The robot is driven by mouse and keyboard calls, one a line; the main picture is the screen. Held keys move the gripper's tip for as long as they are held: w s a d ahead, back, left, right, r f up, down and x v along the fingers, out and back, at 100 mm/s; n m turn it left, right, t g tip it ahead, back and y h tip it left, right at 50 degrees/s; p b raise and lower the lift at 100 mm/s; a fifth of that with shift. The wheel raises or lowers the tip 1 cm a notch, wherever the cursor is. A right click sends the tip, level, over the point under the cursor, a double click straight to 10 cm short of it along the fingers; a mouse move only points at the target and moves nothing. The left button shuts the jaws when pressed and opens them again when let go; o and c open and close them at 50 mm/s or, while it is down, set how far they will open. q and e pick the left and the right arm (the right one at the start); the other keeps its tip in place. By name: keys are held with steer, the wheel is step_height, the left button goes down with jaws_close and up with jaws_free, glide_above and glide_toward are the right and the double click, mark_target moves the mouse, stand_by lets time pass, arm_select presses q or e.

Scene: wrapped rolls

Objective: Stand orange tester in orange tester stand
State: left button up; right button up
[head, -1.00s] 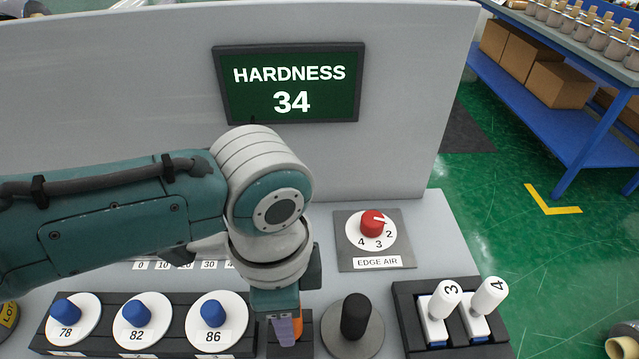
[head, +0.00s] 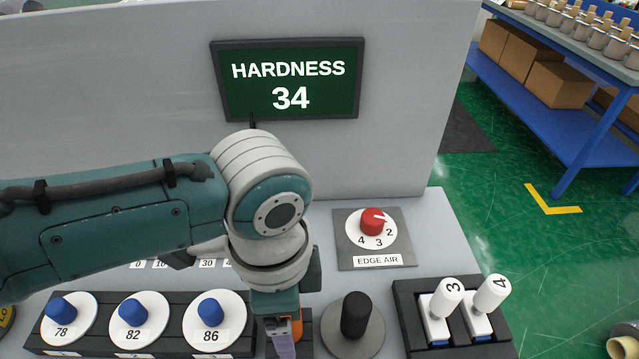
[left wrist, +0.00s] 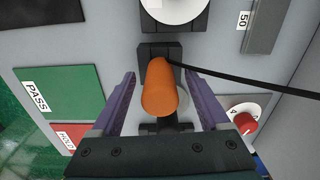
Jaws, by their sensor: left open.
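The orange tester (left wrist: 160,88) is a rounded orange body in the left wrist view, with a black cable running from it to the right. It stands at the dark orange tester stand (left wrist: 146,52), whose block shows around its far end; how deep it sits in the stand I cannot tell. My left gripper (left wrist: 160,76) is open, its purple fingers on either side of the tester with gaps between. In the head view the gripper (head: 283,343) points down at the front of the bench, and only a sliver of the orange tester (head: 297,324) shows beside it. My right gripper is out of view.
Blue-knobbed dials (head: 133,312) stand to the left. A black knob (head: 355,315) is close on the right, with white levers (head: 445,298) beyond. A red EDGE AIR knob (head: 373,222) lies behind. The screen (head: 290,80) reads HARDNESS 34. Green PASS pad (left wrist: 60,95) is left in the wrist view.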

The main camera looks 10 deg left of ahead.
arm_select(q)
step_height(320, 180, up, 10)
steer(key=shift+p, duration=1.1)
